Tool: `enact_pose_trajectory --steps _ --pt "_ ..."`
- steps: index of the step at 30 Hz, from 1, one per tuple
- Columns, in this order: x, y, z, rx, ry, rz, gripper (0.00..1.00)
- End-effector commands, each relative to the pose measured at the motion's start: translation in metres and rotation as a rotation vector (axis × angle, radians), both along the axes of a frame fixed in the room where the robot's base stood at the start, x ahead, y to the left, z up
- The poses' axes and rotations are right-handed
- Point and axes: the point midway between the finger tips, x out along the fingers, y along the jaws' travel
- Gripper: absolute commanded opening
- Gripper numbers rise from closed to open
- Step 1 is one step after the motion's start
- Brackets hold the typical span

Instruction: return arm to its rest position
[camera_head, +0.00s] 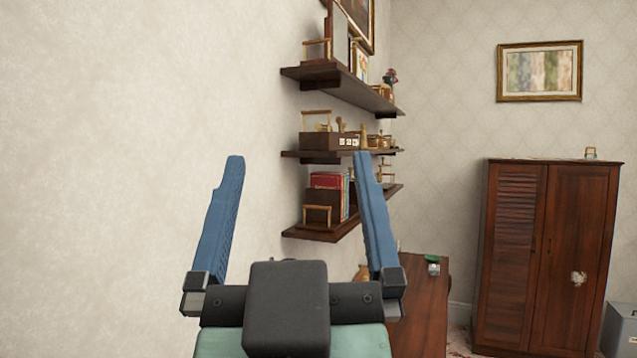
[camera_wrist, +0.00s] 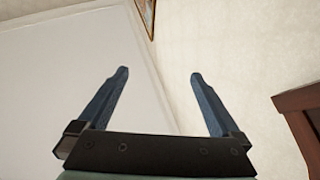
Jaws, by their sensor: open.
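My gripper (camera_head: 291,165) stands upright in the head view, with two blue fingers spread wide and nothing between them. Its dark body and pale green wrist show at the bottom of the picture. It is in front of the patterned wall and left of the wall shelves; its right finger overlaps the lower shelves in the picture. In the wrist view my gripper (camera_wrist: 158,75) is also open and empty, with the pale ceiling and the wall behind it.
Three dark wooden shelves (camera_head: 345,158) with books, boxes and small ornaments are on the left wall. A wooden desk (camera_head: 425,308) stands below them. A wooden wardrobe (camera_head: 545,250) stands at the right, beside a grey box (camera_head: 622,328). A framed picture (camera_head: 539,71) hangs above.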

Motion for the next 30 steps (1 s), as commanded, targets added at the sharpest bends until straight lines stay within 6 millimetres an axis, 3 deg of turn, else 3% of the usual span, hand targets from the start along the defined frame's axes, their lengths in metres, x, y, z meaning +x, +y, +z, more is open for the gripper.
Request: enact_pose_trajectory --steps 1,3,6,22,30 --pt "-0.015 -0.008 0.015 0.014 -0.06 -0.008 1.0" --pt "-0.028 -0.013 0.026 0.025 -0.112 -0.013 1.0" --pt "-0.036 -0.016 0.033 0.032 -0.142 -0.015 1.0" --pt "-0.035 -0.015 0.032 0.03 -0.138 -0.013 1.0" --pt "-0.034 -0.015 0.032 0.029 -0.137 -0.014 0.51"
